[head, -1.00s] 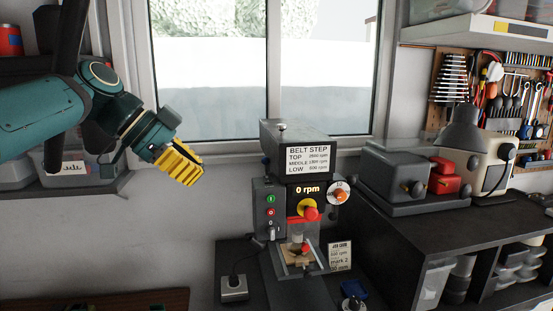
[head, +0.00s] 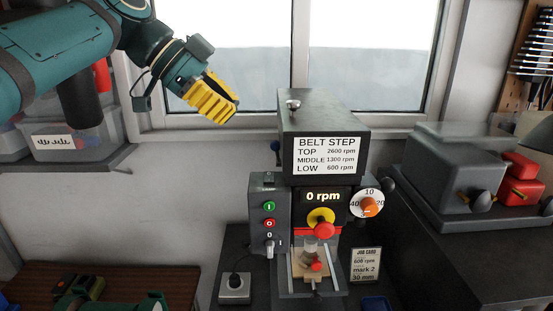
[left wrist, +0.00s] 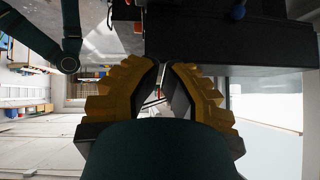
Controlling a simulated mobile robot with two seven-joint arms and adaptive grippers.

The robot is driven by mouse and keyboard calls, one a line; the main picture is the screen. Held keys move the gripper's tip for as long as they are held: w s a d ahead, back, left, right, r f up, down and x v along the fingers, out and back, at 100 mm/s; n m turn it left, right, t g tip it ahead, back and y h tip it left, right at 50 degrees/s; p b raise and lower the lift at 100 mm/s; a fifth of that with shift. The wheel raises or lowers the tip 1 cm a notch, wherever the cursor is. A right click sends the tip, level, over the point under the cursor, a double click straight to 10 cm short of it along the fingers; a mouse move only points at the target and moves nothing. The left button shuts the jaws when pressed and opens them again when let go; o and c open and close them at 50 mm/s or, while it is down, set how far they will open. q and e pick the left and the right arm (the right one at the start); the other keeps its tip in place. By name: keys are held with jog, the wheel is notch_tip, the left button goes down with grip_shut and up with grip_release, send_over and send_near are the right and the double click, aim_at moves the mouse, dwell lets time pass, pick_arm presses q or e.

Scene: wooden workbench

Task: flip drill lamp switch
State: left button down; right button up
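The bench drill (head: 325,135) stands ahead with a belt-step label on its dark head and a display reading 0 rpm. Its side panel (head: 269,190) carries a green button (head: 269,207), a red button (head: 269,222) and a small toggle switch (head: 269,247) below, marked 0 above it, its pale lever hanging down. I take this toggle to be the lamp switch; no lamp label is readable. My left gripper (head: 228,112) is up and left of the drill head, apart from it. My right gripper is not visible.
A job card (head: 365,265) stands right of the base, a socket box (head: 235,288) left. A grey machine (head: 450,180) is at right. Wall between shelf and drill is clear.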

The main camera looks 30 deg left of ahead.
pick_arm(q)
jog(key=shift+s, duration=0.2)
send_over(270, 177)
notch_tip(270, 177, down, 7)
jog(key=shift+s+d+f+b, duration=0.15)
jog(key=shift+b, duration=0.15)
notch_tip(270, 177, down, 2)
jog(key=shift+f, duration=0.2)
jog(key=shift+w+f, duration=0.2)
jog(key=shift+f, duration=0.5)
jog(key=shift+a, duration=0.2)
